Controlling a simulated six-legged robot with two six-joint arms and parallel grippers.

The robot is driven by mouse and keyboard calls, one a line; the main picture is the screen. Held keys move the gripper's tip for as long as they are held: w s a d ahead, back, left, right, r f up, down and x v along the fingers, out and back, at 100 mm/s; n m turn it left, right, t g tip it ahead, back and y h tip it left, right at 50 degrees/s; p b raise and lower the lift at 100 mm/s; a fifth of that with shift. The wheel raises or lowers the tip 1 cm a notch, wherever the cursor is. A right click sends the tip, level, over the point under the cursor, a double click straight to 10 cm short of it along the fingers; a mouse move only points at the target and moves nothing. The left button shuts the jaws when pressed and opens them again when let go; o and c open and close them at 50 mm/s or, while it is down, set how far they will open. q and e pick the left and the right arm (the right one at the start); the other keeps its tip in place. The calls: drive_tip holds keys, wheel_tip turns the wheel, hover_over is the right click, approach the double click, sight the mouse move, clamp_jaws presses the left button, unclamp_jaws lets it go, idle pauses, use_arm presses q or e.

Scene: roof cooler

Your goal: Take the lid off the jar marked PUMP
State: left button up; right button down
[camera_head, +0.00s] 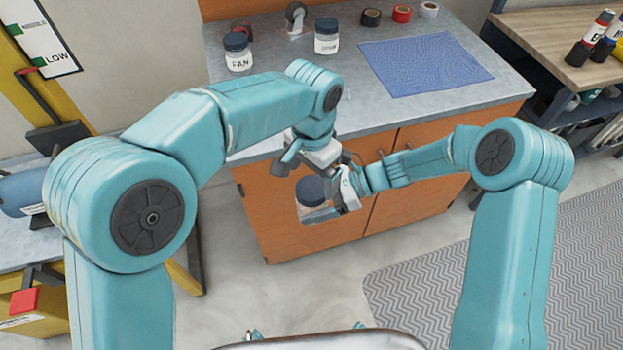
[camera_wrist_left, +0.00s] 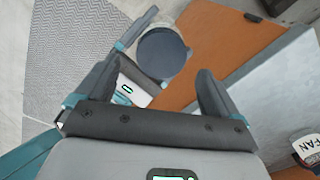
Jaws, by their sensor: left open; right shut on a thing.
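A clear jar with a dark blue lid (camera_head: 311,190) is held upright in front of the orange cabinet by my right gripper (camera_head: 325,202), which is shut on it. No label shows on this jar from here, so I cannot tell its marking. My left gripper (camera_head: 287,163) is above the jar, open and empty. In the left wrist view the round dark lid (camera_wrist_left: 162,52) lies ahead, roughly between the left gripper's fingers and apart from them. Part of the right gripper (camera_wrist_left: 140,75) shows beside the lid. The lid is on the jar.
On the grey counter (camera_head: 270,85) stand a jar marked FAN (camera_head: 238,58) and another lidded jar (camera_head: 327,42) with a hard-to-read label. A blue cloth (camera_head: 425,65) lies to the right. Tape rolls (camera_head: 401,14) sit behind. The counter's front edge is close to my arms.

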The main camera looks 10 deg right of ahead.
sight(311, 188)
use_arm(q)
drive_tip(key=shift+r, duration=0.25)
drive_tip(key=shift+c, duration=0.3)
drive_tip(key=shift+a+m, duration=0.1)
drive_tip(key=shift+m, duration=0.7)
drive_tip(key=m, duration=0.3)
drive_tip(key=shift+s+a+r+m, duration=0.1)
drive_tip(key=shift+a+r+m, duration=0.05)
drive_tip(key=shift+r+m, duration=0.2)
drive_tip(key=m, duration=0.1)
drive_tip(key=r+m, duration=0.1)
drive_tip(key=m, duration=0.1)
drive_tip(key=shift+m, duration=0.25)
drive_tip(key=shift+r+m, duration=0.6)
drive_tip(key=shift+m, duration=0.1)
wheel_tip(311, 188, down, 8)
drive_tip(key=shift+r, duration=0.2)
drive_tip(key=c, duration=1.1)
